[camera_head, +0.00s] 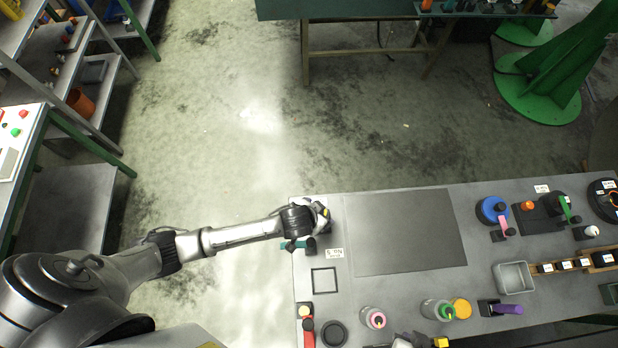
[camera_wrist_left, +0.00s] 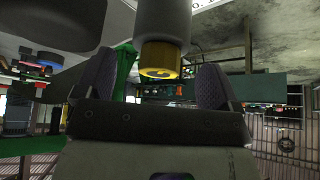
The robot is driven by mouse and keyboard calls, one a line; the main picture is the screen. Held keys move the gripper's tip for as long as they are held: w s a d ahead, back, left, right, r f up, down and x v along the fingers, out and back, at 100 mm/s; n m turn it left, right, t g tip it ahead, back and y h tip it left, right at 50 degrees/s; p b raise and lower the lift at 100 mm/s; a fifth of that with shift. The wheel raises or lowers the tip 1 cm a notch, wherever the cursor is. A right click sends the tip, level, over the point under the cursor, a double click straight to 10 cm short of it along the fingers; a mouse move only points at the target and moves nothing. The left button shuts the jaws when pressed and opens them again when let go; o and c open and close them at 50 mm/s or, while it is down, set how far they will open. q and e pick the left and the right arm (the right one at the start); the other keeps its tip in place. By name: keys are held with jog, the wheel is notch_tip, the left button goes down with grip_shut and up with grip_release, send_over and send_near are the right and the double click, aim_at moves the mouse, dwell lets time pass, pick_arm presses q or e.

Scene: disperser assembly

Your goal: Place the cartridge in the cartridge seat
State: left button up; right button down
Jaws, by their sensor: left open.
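In the left wrist view, the two dark fingers of this gripper (camera_wrist_left: 155,80) are spread apart. A grey cylinder with a yellow lower end (camera_wrist_left: 160,58) hangs in the gap between them; I cannot tell whether it is the cartridge. My right gripper (camera_head: 418,341) shows only in part at the bottom edge of the head view, beside a yellow piece (camera_head: 440,342); its jaws are unclear. I cannot identify the cartridge seat with certainty.
A square outline (camera_head: 324,281) and a dark mat (camera_head: 410,233) lie on the worktable. A grey bin (camera_head: 513,277), a purple-handled part (camera_head: 508,309) and a blue round part (camera_head: 492,209) stand to the right. Shelves (camera_head: 90,85) stand at the far left.

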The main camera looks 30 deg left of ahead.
pick_arm(q)
jog(key=v, duration=0.9)
jog(key=s+a+r+g, duration=0.1)
jog(key=s+a+r, duration=0.1)
jog(key=s+a, duration=0.2)
jog(key=s+a+r+g+y, duration=0.1)
jog(key=s+a, duration=0.3)
jog(key=s, duration=0.5)
jog(key=shift+s+a+r+n, duration=0.2)
jog(key=shift+s+r+n, duration=0.1)
jog(key=shift+r, duration=0.45)
